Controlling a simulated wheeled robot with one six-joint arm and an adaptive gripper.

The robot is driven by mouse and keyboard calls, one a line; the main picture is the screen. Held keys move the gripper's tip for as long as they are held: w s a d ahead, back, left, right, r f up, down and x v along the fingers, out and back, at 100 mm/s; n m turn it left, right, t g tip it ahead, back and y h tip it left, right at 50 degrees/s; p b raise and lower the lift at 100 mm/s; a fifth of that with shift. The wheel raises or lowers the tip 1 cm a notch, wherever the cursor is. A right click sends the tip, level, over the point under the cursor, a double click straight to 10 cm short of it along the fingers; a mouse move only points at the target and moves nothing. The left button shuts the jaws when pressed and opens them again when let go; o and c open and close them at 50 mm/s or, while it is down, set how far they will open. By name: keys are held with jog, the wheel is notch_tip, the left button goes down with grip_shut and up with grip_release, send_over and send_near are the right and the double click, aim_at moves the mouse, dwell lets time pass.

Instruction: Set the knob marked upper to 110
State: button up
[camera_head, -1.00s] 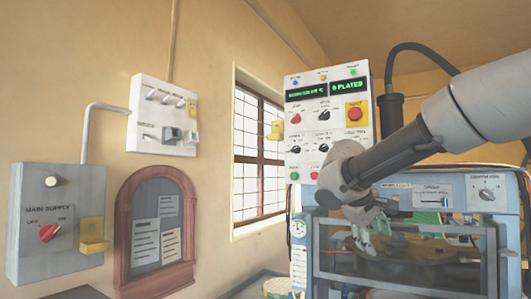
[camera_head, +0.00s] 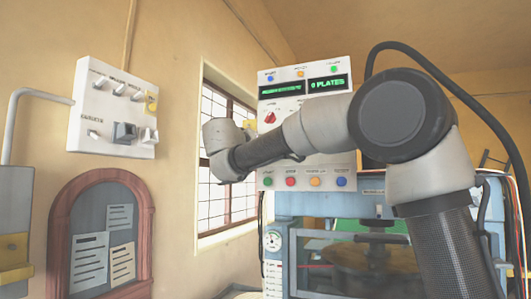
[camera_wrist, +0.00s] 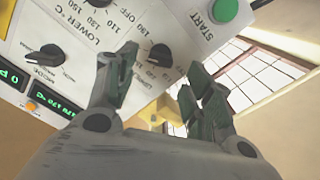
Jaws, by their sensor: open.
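The control panel (camera_head: 348,170) stands at centre, with my arm across its middle. In the wrist view the panel (camera_wrist: 183,28) appears turned nearly upside down. A black knob (camera_wrist: 160,55) with a numbered temperature scale sits just beyond my fingertips, close to the START button. A neighbouring knob (camera_wrist: 100,2) goes with the LOWER °C label. My gripper (camera_wrist: 163,78) is open and empty, its fingers apart in front of the first knob. The gripper is hidden in the head view.
The green START button (camera_wrist: 225,10) is near the knob, and the MODE knob (camera_wrist: 48,56) is on the other side. A window (camera_head: 228,150) is left of the panel. A switch box (camera_head: 113,108) and a notice board (camera_head: 100,235) hang on the wall.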

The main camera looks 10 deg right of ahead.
jog(key=x, duration=0.5)
jog(key=shift+s, duration=0.1)
jog(key=c, duration=1)
